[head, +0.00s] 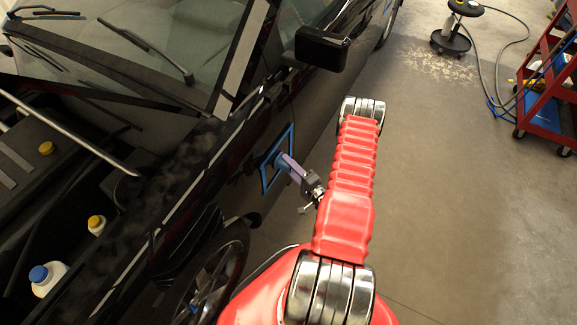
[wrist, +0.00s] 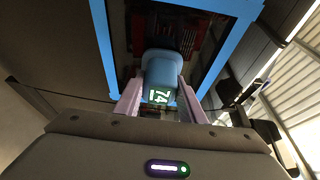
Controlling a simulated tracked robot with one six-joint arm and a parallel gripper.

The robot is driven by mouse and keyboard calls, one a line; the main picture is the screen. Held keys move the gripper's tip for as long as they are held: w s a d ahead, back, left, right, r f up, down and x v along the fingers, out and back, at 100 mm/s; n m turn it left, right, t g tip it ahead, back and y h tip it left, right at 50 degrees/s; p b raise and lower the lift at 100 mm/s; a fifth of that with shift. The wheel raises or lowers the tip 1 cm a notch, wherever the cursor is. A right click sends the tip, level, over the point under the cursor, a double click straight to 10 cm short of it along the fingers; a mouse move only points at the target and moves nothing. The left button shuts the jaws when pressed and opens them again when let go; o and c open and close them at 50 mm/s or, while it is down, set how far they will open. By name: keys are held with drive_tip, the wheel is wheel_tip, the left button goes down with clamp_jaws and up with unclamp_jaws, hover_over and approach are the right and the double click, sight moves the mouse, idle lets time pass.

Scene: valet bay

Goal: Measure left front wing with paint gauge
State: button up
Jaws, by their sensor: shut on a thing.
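The paint gauge (head: 278,158) is a small blue block, and it also shows in the wrist view (wrist: 161,68). Its lit display has green digits that seem to read 74. My gripper (head: 285,165) is shut on it, with pale fingers on both sides in the wrist view (wrist: 158,100). The black car's left front wing (head: 232,185) carries a blue outlined frame (head: 264,178), which also borders the wrist view (wrist: 101,40). The gauge is within this outline, at or very close to the glossy panel. I cannot tell whether it touches.
The front wheel (head: 215,285) is below and the door mirror (head: 321,48) juts out above. The bonnet is open, with a blue-capped bottle (head: 47,280) in the engine bay. A wheeled stool (head: 450,38) and red trolley (head: 543,75) stand far right. The floor between is clear.

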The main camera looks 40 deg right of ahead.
drive_tip(key=s+d, duration=0.2)
drive_tip(key=s, duration=0.5)
drive_tip(key=shift+s+d, duration=0.3)
drive_tip(key=shift+d, duration=0.05)
idle(0.6)
idle(0.6)
